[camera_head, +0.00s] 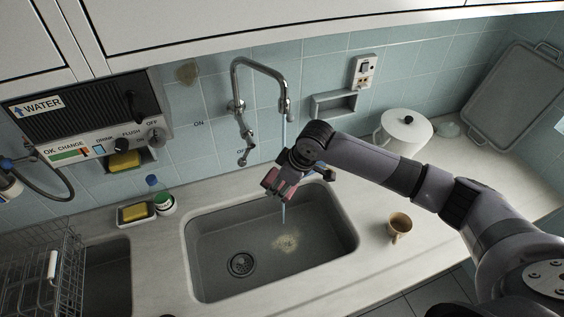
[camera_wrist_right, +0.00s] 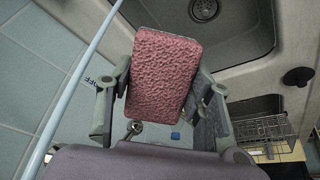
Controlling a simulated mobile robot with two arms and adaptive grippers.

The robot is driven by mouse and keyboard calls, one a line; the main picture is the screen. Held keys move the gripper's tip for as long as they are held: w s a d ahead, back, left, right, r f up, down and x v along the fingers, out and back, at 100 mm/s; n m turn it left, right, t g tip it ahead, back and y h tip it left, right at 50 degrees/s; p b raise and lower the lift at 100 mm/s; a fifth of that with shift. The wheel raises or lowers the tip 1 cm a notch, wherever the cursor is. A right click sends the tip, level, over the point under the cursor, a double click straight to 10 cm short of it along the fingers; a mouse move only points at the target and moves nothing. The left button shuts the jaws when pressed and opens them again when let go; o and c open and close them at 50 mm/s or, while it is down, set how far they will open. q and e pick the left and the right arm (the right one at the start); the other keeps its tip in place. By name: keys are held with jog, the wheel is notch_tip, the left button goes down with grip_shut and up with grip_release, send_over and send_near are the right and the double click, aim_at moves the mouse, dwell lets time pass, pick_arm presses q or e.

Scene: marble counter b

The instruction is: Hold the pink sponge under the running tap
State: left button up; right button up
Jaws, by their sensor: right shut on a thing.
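The pink sponge (camera_wrist_right: 165,75) is gripped between the two fingers of my right gripper (camera_wrist_right: 160,100). In the head view the sponge (camera_head: 270,179) and my right gripper (camera_head: 281,183) are above the sink, below the chrome tap (camera_head: 262,66). A thin blue water stream (camera_head: 284,135) falls from the spout, passes behind the gripper and shows again beneath it, reaching the sink. In the wrist view the stream (camera_wrist_right: 72,85) runs left of the sponge, with a visible gap. My left gripper is not in view.
The grey sink (camera_head: 205,268) has a drain (camera_head: 241,264). A tan mug (camera_head: 399,225) stands right of it, with a white lidded canister (camera_head: 405,133) behind. A yellow sponge tray (camera_head: 136,214), a bottle (camera_head: 162,201) and a wire rack (camera_head: 42,265) are on the left.

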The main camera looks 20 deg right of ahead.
jog(key=shift+r, duration=0.1)
dwell(0.5)
jog(key=s+a+r, duration=0.2)
jog(key=s+r, duration=0.2)
jog(key=shift+s, duration=0.35)
jog(key=shift+f, duration=0.1)
